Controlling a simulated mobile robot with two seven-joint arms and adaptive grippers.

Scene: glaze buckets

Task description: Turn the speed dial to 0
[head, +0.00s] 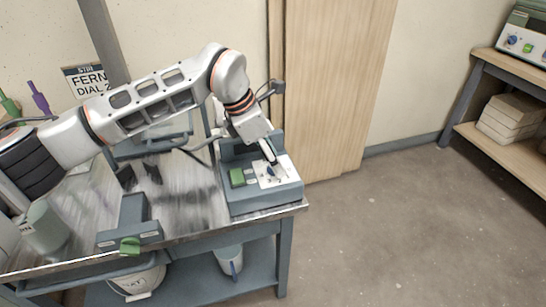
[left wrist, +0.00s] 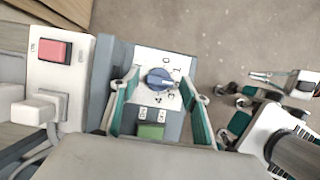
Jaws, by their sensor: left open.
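The speed dial is a round blue knob on a white numbered plate (head: 281,180) on a blue-grey control box (head: 262,199). In the left wrist view the dial (left wrist: 159,79) lies between the open fingers of my left gripper (left wrist: 160,98), with gaps at both sides. The marks around the dial are small; I cannot tell which one it points to. In the head view my left gripper (head: 270,156) is over the plate and partly hides the dial. At the right of the left wrist view are parts with teal pads, perhaps my right gripper (left wrist: 262,88).
A green button (head: 237,177) is beside the dial plate; it also shows in the left wrist view (left wrist: 151,131). A white box with a red button (left wrist: 54,51) stands beside the control box. A bucket (head: 138,281) is below the table. Floor at right is clear.

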